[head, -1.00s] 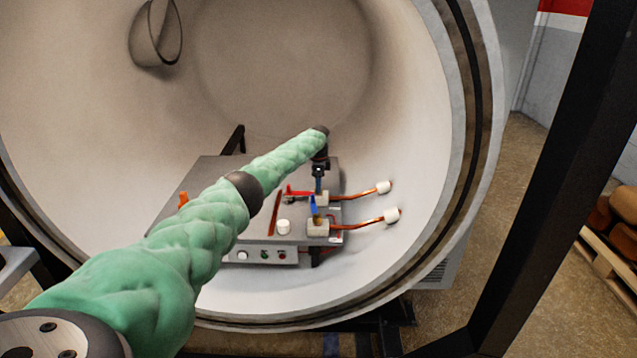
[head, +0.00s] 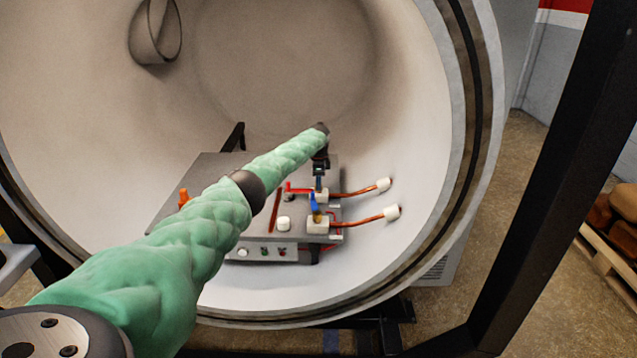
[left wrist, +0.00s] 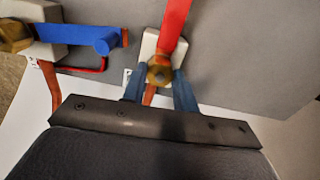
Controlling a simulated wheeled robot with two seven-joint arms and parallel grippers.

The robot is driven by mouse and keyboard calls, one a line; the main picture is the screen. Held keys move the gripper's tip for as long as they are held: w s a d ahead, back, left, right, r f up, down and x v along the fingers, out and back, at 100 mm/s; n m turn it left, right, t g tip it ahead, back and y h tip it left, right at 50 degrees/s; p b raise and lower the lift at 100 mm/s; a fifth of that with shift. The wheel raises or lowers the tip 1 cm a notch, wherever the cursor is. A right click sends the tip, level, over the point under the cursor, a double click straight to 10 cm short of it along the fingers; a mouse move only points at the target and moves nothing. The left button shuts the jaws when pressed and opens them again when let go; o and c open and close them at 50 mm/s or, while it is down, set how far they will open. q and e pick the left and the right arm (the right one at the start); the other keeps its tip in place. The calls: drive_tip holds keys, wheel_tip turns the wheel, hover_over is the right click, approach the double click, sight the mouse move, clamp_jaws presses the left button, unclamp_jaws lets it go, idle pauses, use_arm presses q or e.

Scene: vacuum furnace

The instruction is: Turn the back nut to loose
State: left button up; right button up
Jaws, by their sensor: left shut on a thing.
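The back nut (left wrist: 159,70) is a brass hex nut on a pale block (head: 321,196), with a red lever (head: 298,188) beside it. In the left wrist view the red lever (left wrist: 175,20) runs up from the nut. My left gripper (head: 319,184) points down at the back block inside the chamber. In the left wrist view its blue-grey fingers (left wrist: 159,84) stand on both sides of the nut, shut on it. The head view hides the nut behind the gripper. The front block (head: 318,226) carries a blue lever (head: 314,206) and another brass nut (left wrist: 14,34).
The blocks sit on a grey bench (head: 215,170) inside the round chamber (head: 420,120). Copper leads (head: 355,222) run right to white end pieces (head: 391,212). A white knob (head: 283,223) and an orange piece (head: 184,197) stand on the bench. The dark frame post (head: 550,180) is at right.

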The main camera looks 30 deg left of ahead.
use_arm(q)
drive_tip(key=n, duration=0.3)
drive_tip(key=shift+n, duration=0.3)
drive_tip(key=n, duration=0.2)
drive_tip(key=shift+r+n, duration=0.1)
drive_tip(key=shift+n, duration=0.7)
drive_tip(key=n+p, duration=0.1)
drive_tip(key=n, duration=0.1)
drive_tip(key=shift+n, duration=0.8)
drive_tip(key=shift+n+p, duration=0.3)
drive_tip(key=shift+n, duration=1.5)
drive_tip(key=n+p, duration=0.1)
drive_tip(key=n, duration=0.5)
drive_tip(key=shift+w+p, duration=0.1)
drive_tip(key=shift+p, duration=0.25)
drive_tip(key=shift+n, duration=1.6)
use_arm(e)
drive_tip(key=s+d+f, duration=0.3)
drive_tip(key=s, duration=0.4)
drive_tip(key=shift+s, duration=0.15)
drive_tip(key=shift+a+f, duration=0.1)
drive_tip(key=shift+a, duration=0.1)
